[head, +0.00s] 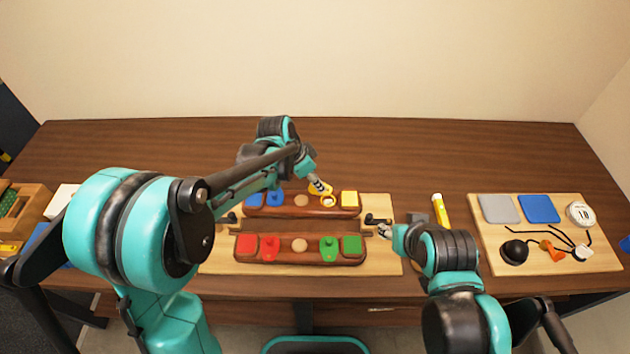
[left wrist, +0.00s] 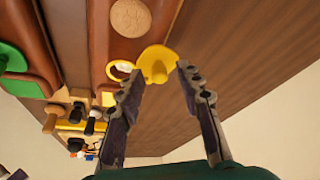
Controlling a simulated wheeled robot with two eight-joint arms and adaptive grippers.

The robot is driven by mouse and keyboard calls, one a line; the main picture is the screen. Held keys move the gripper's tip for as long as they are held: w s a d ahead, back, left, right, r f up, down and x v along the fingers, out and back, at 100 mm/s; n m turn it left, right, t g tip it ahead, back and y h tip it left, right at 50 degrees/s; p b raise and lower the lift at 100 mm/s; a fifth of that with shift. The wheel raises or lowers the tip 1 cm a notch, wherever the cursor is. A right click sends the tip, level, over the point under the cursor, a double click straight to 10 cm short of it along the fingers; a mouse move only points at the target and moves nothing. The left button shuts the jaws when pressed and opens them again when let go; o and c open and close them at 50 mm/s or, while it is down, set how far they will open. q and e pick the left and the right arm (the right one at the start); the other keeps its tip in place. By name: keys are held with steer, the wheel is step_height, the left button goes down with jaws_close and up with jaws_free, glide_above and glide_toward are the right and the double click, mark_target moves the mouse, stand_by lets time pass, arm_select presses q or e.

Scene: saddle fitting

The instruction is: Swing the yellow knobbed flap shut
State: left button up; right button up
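The yellow knobbed flap (left wrist: 158,60) lies swung to the side of a yellow-rimmed round opening (left wrist: 121,70), which shows uncovered. In the head view the opening (head: 328,202) sits on the rear dark wooden bar (head: 290,212), next to a yellow square block (head: 349,199). My left gripper (head: 319,187) is over the flap and hides part of it. In the left wrist view my left gripper (left wrist: 160,72) is open, its two fingertips on either side of the knob with gaps visible. My right gripper (head: 384,231) is low near the board's right edge, too small to read.
The front bar (head: 300,257) carries red and green flaps and blocks. A black clamp (head: 377,219) stands at the board's right side. A yellow marker (head: 440,210) and a second board (head: 490,255) with pads and cables are to the right. The rear table is clear.

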arm_select(q)
jaws_close()
